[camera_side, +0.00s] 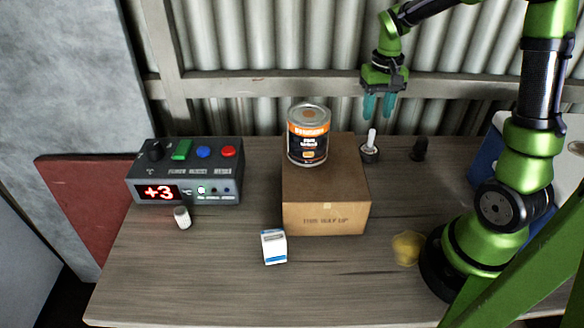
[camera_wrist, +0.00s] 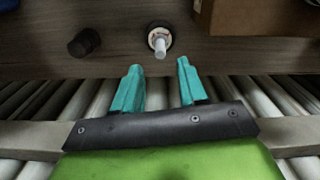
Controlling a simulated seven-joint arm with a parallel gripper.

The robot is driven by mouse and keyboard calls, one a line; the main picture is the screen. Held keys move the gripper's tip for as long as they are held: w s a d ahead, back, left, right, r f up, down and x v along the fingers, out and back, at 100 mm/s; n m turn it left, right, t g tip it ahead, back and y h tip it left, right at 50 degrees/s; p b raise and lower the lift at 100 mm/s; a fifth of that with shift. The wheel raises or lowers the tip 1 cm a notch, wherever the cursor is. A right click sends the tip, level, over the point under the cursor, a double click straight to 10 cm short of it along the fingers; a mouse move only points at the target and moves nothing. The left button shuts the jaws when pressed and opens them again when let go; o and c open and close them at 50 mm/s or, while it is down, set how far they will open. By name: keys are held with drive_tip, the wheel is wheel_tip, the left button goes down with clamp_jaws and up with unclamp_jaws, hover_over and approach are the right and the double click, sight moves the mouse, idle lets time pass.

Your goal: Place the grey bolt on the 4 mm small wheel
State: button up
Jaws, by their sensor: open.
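A pale grey bolt-like pin (camera_side: 372,138) stands nearly upright on a small dark wheel (camera_side: 369,155) at the back of the table, right of the cardboard box. In the wrist view the pin (camera_wrist: 160,52) rises from the wheel's pale centre, and the dark rim of the wheel (camera_wrist: 150,29) surrounds it. No 4 mm marking is readable. My gripper (camera_side: 379,115) is open and empty, above the pin and slightly to its right in the side view. In the wrist view the pin shows just beyond the gap between the teal fingertips (camera_wrist: 159,66).
A black cylindrical piece (camera_side: 419,149) stands right of the wheel. A cardboard box (camera_side: 325,219) with a paint can (camera_side: 308,139) is to the left. A control box (camera_side: 185,172), white bottle (camera_side: 182,218), small carton (camera_side: 274,247) and yellow patch (camera_side: 407,248) are also on the table.

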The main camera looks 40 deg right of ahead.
sight(372, 131)
drive_tip(key=s+a+r+n+t, duration=0.2)
drive_tip(key=s+a+r+t, duration=0.1)
drive_tip(key=a+r, duration=0.7)
drive_tip(key=s+a+r+n+t+y, duration=0.1)
drive_tip(key=s+a+t+y, duration=0.1)
drive_tip(key=s+a+t, duration=0.2)
drive_tip(key=s+a, duration=0.2)
drive_tip(key=a, duration=0.2)
drive_tip(key=shift+s+r, duration=0.3)
drive_tip(key=shift+s, duration=0.05)
